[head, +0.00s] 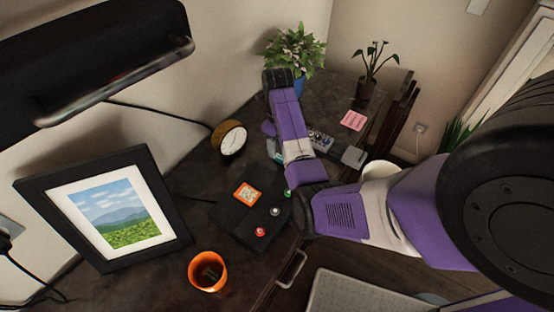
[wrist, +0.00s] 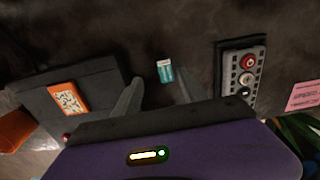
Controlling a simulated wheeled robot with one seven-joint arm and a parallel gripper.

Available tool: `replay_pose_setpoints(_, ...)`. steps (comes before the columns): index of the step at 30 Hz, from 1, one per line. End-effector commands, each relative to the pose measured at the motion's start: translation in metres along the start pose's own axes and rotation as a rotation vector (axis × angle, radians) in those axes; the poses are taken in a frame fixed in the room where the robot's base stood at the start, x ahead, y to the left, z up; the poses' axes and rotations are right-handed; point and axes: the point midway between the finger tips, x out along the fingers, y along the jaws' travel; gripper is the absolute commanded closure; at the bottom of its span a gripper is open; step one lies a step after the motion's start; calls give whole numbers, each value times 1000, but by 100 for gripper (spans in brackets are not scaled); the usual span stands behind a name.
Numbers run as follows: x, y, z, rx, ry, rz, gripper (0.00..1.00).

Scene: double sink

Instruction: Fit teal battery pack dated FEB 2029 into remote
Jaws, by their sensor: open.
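The teal battery pack (wrist: 165,73) is a small teal block with a pale top end. It lies on the dark desk, between the lines of my two fingers in the wrist view. Its date print is too small to read. My gripper (wrist: 159,78) is open, with the fingers apart on either side of the pack and nothing held. I cannot tell the height above the desk. The grey remote (wrist: 243,75) with red, white and black round buttons lies to the right, and shows partly behind my arm in the head view (head: 321,140). Its battery bay cannot be made out.
A black box (head: 228,215) with an orange-framed label lies left of the pack. A clock (head: 229,138), picture frame (head: 160,213), orange cup (head: 207,271), pink note (head: 353,120) and two potted plants (head: 293,50) (head: 369,68) stand around. Bare desk surrounds the pack.

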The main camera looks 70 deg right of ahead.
Motion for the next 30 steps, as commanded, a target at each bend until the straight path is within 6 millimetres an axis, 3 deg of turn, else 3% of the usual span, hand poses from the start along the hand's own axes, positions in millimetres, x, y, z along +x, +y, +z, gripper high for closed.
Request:
replay_pose_setpoints(12,51,-4,-5,-2,1,1,51)
replay_pose_setpoints(22,58,-4,-4,-2,-1,-1,51)
replay_pose_setpoints(30,58,-4,-4,-3,-1,-1,100)
